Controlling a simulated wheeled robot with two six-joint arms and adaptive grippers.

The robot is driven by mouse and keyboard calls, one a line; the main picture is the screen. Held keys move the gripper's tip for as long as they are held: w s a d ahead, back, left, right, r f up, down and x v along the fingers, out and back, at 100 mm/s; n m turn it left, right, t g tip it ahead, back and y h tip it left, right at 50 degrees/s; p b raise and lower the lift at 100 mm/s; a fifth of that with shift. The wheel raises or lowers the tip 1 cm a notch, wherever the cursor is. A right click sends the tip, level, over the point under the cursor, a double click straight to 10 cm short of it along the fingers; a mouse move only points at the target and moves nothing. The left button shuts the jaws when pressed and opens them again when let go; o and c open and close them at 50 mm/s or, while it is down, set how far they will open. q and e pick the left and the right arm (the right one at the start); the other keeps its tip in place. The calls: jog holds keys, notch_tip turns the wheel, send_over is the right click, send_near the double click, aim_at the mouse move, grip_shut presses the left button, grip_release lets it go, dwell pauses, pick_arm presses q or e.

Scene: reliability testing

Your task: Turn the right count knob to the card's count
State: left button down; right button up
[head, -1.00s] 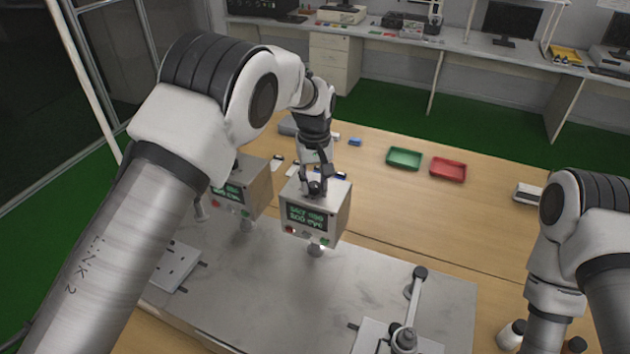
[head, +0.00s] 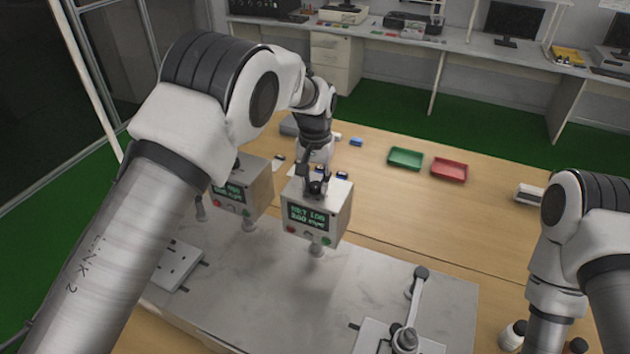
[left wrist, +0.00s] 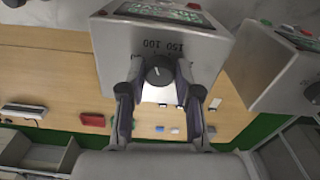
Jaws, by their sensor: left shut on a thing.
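The right control box (head: 331,213) stands on a post on the grey plate, with a lit green display (head: 309,216) on its front. The display's first line seems to read SET 100; the second is too blurred to be sure of. Its dark round count knob (left wrist: 158,71) sits on the box top beside a printed scale showing 150 and 100. My left gripper (head: 316,186) is over the box top, its fingers shut on the knob from both sides. It also shows in the left wrist view (left wrist: 157,76). My right gripper is out of view. I cannot make out the card's count.
The left control box (head: 249,190) stands close by on the left, partly behind my left arm. A green tray (head: 405,159) and a red tray (head: 449,170) lie on the wooden table behind. A lever fixture (head: 411,310) stands at front right. Table space before the trays is clear.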

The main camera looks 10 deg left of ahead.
aim_at(316, 185)
pick_arm(q)
jog(key=shift+s+f, duration=0.15)
jog(key=shift+f, duration=0.1)
jog(key=c, duration=0.8)
grip_release()
jog(key=shift+w, duration=0.25)
notch_tip(316, 185, up, 12)
jog(key=shift+f, duration=0.15)
